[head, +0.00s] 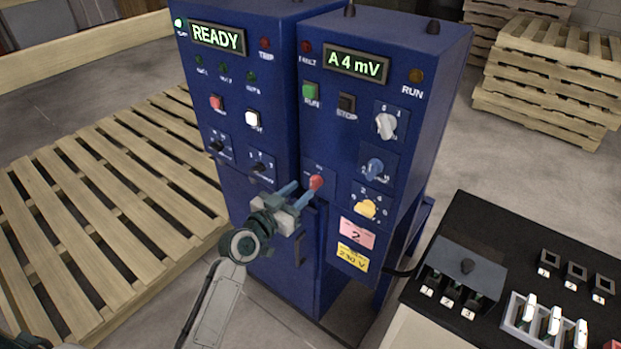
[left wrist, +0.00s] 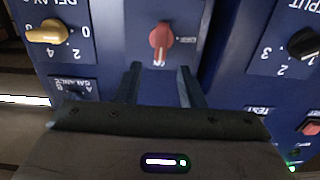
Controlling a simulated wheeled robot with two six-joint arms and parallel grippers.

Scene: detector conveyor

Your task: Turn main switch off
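A red rotary knob (head: 316,182), which looks like the main switch, sits low on the left side of the right-hand blue cabinet's front. In the left wrist view the red knob (left wrist: 161,38) appears on a blue plate, with small lettering beside it that is hard to read. My left gripper (head: 303,188) is in front of the cabinet near the knob. In the left wrist view its two fingers (left wrist: 159,70) are apart with nothing between them, pointing toward the knob but short of it.
The right cabinet (head: 437,75) also has white, blue and yellow (head: 366,208) knobs, and a lit display (head: 356,65). The left cabinet (head: 265,85) shows READY. A pallet (head: 95,210) lies at left; a black bench (head: 480,215) with switches stands at right.

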